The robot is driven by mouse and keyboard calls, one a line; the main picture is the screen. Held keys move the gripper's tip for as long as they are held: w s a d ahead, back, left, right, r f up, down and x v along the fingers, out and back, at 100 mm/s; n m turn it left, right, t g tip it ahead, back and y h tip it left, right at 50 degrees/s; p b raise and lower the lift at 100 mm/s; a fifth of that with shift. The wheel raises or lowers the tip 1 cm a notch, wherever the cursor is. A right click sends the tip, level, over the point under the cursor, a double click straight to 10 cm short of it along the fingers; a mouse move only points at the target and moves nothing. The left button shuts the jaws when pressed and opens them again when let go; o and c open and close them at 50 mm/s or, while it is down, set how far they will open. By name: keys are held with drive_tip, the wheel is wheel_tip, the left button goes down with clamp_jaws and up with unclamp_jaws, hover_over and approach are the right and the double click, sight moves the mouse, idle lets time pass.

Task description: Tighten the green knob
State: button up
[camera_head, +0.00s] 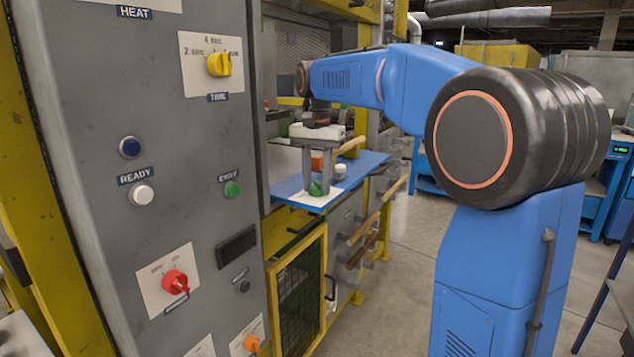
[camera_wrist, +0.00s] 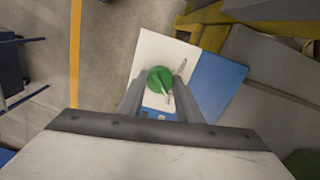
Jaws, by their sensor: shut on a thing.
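The green knob (camera_head: 316,189) sits on a white plate (camera_head: 300,195) on the blue shelf (camera_head: 357,172) beside the machine. In the wrist view the green knob (camera_wrist: 158,78) is round with a pale pointer line across it, on the white plate (camera_wrist: 152,48) with a small mark near its right side. My gripper (camera_head: 317,184) points down with its two fingers on either side of the knob. In the wrist view my gripper (camera_wrist: 160,84) is shut on the knob, and the fingers hide part of its edges.
The grey control cabinet (camera_head: 100,90) stands close on the left, with a yellow knob (camera_head: 218,64) and a red knob (camera_head: 175,282). Wooden handles (camera_head: 363,230) stick out below the shelf.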

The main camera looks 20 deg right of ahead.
sight(318, 183)
drive_tip(key=shift+m, duration=0.4)
drive_tip(key=o, duration=1)
drive_tip(key=shift+o, duration=0.2)
wheel_tip(318, 183, up, 18)
drive_tip(key=shift+f, duration=0.25)
drive_tip(key=shift+s+f, duration=0.1)
